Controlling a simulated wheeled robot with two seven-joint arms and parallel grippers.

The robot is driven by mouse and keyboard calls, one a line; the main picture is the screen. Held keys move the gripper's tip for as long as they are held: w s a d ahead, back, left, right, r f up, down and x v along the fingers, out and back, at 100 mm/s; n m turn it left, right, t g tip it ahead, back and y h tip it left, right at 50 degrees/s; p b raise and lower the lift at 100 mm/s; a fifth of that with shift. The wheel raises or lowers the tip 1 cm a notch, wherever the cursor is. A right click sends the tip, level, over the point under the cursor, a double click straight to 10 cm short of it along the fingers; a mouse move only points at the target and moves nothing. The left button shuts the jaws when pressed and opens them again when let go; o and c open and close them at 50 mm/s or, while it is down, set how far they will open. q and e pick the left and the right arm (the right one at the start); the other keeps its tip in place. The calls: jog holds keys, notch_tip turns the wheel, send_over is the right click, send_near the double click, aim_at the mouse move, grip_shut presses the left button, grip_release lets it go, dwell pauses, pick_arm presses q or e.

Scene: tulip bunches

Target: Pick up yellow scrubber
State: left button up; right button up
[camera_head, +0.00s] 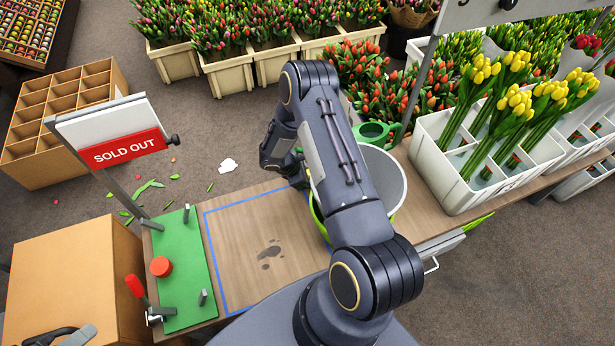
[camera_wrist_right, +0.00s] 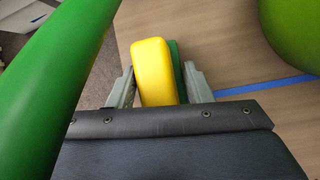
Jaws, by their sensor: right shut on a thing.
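The yellow scrubber (camera_wrist_right: 153,72), with a green layer along its right side, stands between the two grey fingers of my right gripper (camera_wrist_right: 160,84) in the right wrist view. The gripper is shut on it. Whether the scrubber touches the table or hangs above it I cannot tell. In the head view my right arm reaches over the table, and its gripper (camera_head: 299,178) is mostly hidden beside the grey bucket; the scrubber is not visible there. My left gripper is not in view.
A grey bucket (camera_head: 385,178) and green watering can (camera_head: 374,133) stand close to my right arm. A blue-taped square (camera_head: 240,235) holds a dark stain. The green board (camera_head: 183,275) with posts lies left. White tulip crates (camera_head: 440,185) stand right.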

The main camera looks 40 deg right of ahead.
jog(key=shift+r, duration=0.1)
jog(key=shift+r, duration=0.55)
jog(key=w+a, duration=0.1)
jog(key=a, duration=0.3)
jog(key=w+a, duration=0.1)
jog(key=a, duration=0.3)
jog(key=a+b, duration=0.1)
jog(key=a, duration=0.4)
jog(key=shift+w+a, duration=0.1)
jog(key=shift+w, duration=0.3)
notch_tip(320, 180, up, 14)
jog(key=p, duration=0.1)
jog(key=shift+d+f, duration=0.15)
jog(key=shift+d, duration=0.05)
jog(key=shift+s, duration=0.1)
